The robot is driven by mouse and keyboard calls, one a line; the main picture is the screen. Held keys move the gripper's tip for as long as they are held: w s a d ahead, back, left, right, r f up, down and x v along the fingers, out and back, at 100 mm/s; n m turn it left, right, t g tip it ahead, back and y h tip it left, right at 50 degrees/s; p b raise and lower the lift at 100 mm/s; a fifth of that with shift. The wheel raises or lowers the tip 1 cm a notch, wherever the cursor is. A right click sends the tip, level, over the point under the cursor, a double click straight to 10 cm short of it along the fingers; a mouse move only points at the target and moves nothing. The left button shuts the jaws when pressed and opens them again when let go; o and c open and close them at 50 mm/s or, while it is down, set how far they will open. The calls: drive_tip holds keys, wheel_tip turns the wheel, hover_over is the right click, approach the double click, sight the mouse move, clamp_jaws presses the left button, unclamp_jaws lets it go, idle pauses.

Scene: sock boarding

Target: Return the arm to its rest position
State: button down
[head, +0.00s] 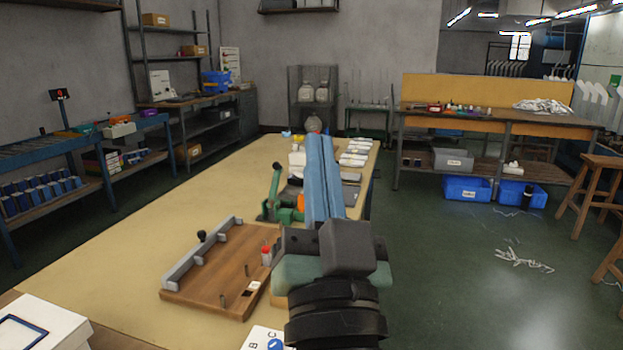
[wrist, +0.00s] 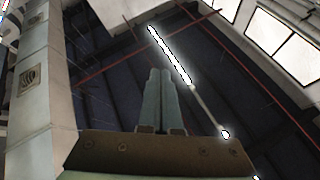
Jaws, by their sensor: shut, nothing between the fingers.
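My gripper (head: 318,140) is raised over the table (head: 120,235), its two long blue-grey fingers pointing up and away from the body. The fingers lie side by side, closed with nothing between them. In the wrist view the closed fingertips (wrist: 160,72) stand against the ceiling, so the gripper points upward. The fingers and wrist hide part of the table's right side.
On the table, a wooden board with a grey rail (head: 215,285) lies left of my wrist. A green clamp-like tool (head: 273,190) stands behind it. White packs (head: 355,152) lie at the far end. A white box (head: 40,325) sits front left. Open floor (head: 440,270) lies to the right.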

drive_tip(key=s+r+n+t+h, duration=0.2)
drive_tip(key=s+r+n+t, duration=0.1)
drive_tip(key=s+r, duration=0.9)
wheel_tip(320, 180, up, 24)
drive_tip(key=w+p, duration=0.2)
drive_tip(key=p, duration=2.2)
drive_tip(key=shift+w+a, duration=0.35)
drive_tip(key=shift+a, duration=0.1)
drive_tip(key=shift+w+y, duration=0.1)
drive_tip(key=shift+y, duration=0.2)
